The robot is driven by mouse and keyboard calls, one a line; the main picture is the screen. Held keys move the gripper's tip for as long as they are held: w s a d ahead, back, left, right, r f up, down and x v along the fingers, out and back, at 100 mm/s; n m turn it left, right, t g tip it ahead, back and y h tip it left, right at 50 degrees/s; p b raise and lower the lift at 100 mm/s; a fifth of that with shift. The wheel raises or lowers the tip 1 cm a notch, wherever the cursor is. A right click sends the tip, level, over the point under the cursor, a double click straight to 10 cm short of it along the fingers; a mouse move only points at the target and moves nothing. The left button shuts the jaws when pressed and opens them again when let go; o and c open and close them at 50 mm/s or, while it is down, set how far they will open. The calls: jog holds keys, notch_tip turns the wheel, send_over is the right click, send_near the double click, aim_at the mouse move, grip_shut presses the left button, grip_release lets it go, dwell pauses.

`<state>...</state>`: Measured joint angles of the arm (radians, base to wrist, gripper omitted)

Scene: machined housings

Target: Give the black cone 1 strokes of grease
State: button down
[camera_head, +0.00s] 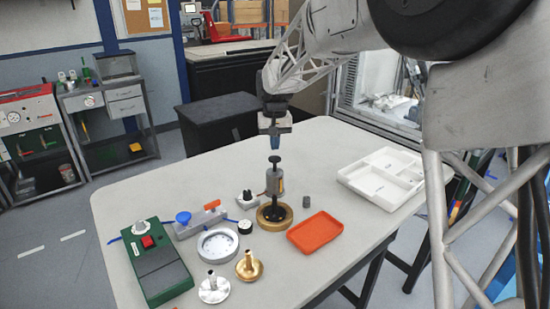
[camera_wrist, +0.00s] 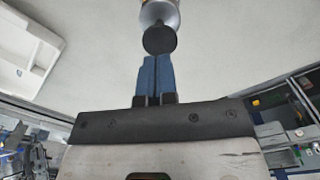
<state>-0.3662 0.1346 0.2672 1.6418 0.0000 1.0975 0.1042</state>
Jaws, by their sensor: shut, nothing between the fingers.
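A grey cylindrical tool (camera_head: 274,184) with a black disc-shaped knob (camera_head: 275,159) on top stands upright in the middle of the table. It looks like the grease dispenser. Below it a black flared part, which looks like the black cone (camera_head: 275,211), sits within a brass ring (camera_head: 262,222). Whether tool and cone touch is hard to tell. My gripper (camera_head: 274,148) points down just above the knob, with its blue fingers shut and empty. In the wrist view the fingertips (camera_wrist: 155,58) are close to the knob (camera_wrist: 160,40); contact cannot be told.
A silver cone (camera_head: 213,290) and brass cone (camera_head: 249,267) stand at the front. An orange tray (camera_head: 315,232) and small grey cylinder (camera_head: 306,201) are to the right, a white divided tray (camera_head: 365,187) behind. A green box (camera_head: 158,262) and round grey dish (camera_head: 217,245) are left.

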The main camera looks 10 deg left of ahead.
aim_at(276, 158)
jog(key=shift+r, duration=1.6)
jog(key=shift+s+d+r, duration=0.1)
jog(key=shift+d, duration=0.1)
jog(key=s+d+r+m+t, duration=0.1)
jog(key=s+d+r, duration=0.1)
jog(key=s+d, duration=0.75)
jog(key=s+d+r+m, duration=0.1)
jog(key=s+d+r, duration=0.2)
jog(key=s+d, duration=0.7)
jog(key=s+d+f, duration=0.2)
jog(key=s+d, duration=0.1)
jog(key=s, duration=0.5)
jog(key=s+d+f+t, duration=0.1)
jog(key=s+d+f, duration=0.2)
jog(key=s, duration=0.6)
jog(key=s+d+f+m, duration=0.1)
jog(key=s+d+f, duration=0.1)
jog(key=s, duration=0.6)
jog(key=shift+s+d+f+t, duration=0.3)
jog(key=shift+d+f, duration=0.1)
jog(key=shift+d, duration=0.2)
